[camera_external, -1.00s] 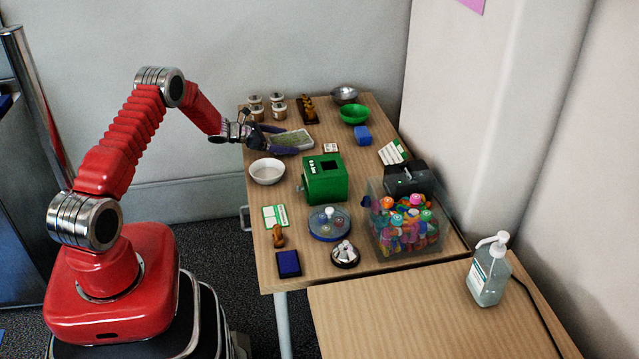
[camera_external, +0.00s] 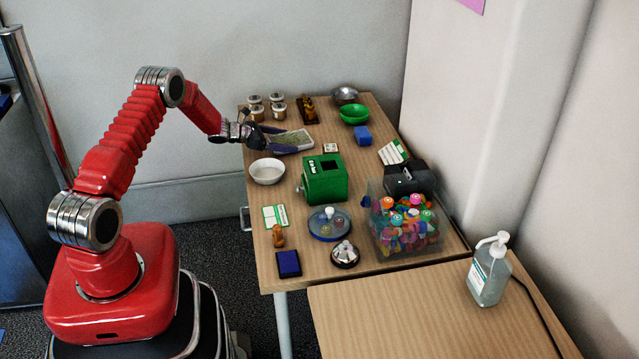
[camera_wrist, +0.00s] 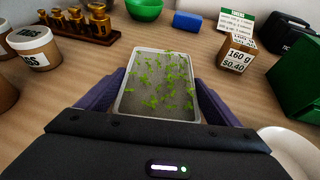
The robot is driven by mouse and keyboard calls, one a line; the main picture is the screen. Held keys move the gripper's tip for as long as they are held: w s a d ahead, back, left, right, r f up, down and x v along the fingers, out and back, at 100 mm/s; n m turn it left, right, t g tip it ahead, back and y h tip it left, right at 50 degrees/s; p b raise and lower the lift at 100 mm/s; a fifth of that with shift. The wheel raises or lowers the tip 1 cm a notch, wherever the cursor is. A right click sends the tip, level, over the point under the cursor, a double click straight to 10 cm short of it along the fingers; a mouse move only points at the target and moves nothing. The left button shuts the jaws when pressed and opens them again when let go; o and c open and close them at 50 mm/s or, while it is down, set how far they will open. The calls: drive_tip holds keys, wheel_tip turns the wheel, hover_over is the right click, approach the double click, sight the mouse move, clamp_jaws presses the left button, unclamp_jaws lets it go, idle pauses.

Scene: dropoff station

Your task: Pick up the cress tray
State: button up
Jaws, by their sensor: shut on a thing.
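The cress tray (camera_external: 289,140) is a shallow pale rectangular tray with small green sprouts on a grey bed. In the wrist view the tray (camera_wrist: 158,90) lies lengthwise between the two purple fingers of my gripper (camera_wrist: 154,98). The fingers are against its long sides, and my gripper is shut on it. In the external view my gripper (camera_external: 283,141) reaches in from the left at the far part of the table. The tray is at or just above the table top; I cannot tell if there is a gap under it. The wrist housing hides its near end.
A white bowl (camera_external: 267,171) and a green box (camera_external: 324,180) stand on the near side of the tray. Several labelled jars (camera_external: 278,112) and a brass weight set (camera_external: 307,110) stand behind it. A green bowl (camera_external: 354,114) and blue block (camera_external: 362,135) are beyond.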

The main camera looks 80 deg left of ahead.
sight(284, 142)
drive_tip(key=shift+r, duration=0.1)
wheel_tip(284, 142, up, 10)
idle(0.6)
